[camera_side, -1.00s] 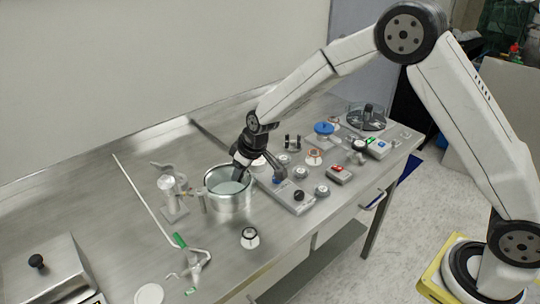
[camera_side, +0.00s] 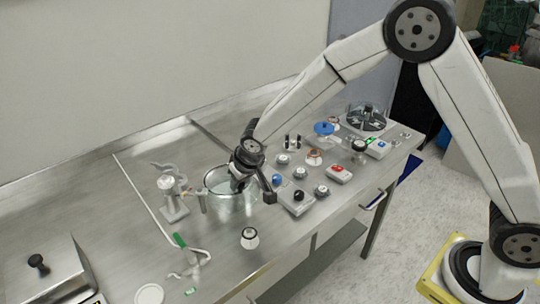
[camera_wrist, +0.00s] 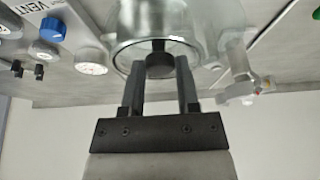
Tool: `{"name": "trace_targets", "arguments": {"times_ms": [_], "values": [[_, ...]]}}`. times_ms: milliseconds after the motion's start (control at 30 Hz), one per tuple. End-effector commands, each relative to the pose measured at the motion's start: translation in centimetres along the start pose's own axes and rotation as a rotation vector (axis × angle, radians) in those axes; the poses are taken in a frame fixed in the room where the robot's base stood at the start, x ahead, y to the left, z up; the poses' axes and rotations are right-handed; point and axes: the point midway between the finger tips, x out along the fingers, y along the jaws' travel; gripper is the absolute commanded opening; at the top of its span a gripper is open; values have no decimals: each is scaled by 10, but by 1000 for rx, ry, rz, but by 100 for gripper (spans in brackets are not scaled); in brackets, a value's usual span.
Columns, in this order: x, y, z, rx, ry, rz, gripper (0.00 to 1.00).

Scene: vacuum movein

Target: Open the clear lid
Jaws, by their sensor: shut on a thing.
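A round chamber (camera_side: 219,204) with a silvery wall stands on the steel bench, left of the control panel. Its clear lid (camera_side: 216,180) appears to lie on top; its edge is hard to make out. The lid's black knob (camera_wrist: 160,66) shows in the wrist view between the two fingers of my gripper (camera_wrist: 160,70). My gripper is shut on this knob. In the side view my gripper (camera_side: 238,186) reaches down over the chamber and hides the knob and part of the lid.
A valve stand (camera_side: 172,198) is close at the chamber's left. A panel with knobs (camera_side: 298,196) and a red-button box (camera_side: 340,174) lie right of it. A black-and-white knob (camera_side: 250,238) sits in front. A metal box (camera_side: 45,275) stands at the far left.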

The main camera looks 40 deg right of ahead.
Motion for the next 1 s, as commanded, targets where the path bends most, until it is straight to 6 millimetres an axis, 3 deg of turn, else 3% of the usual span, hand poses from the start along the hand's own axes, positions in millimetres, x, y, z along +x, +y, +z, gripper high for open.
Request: {"name": "trace_targets", "arguments": {"times_ms": [1000], "values": [[-10, -44, 22, 405, 2, 165, 0]]}}
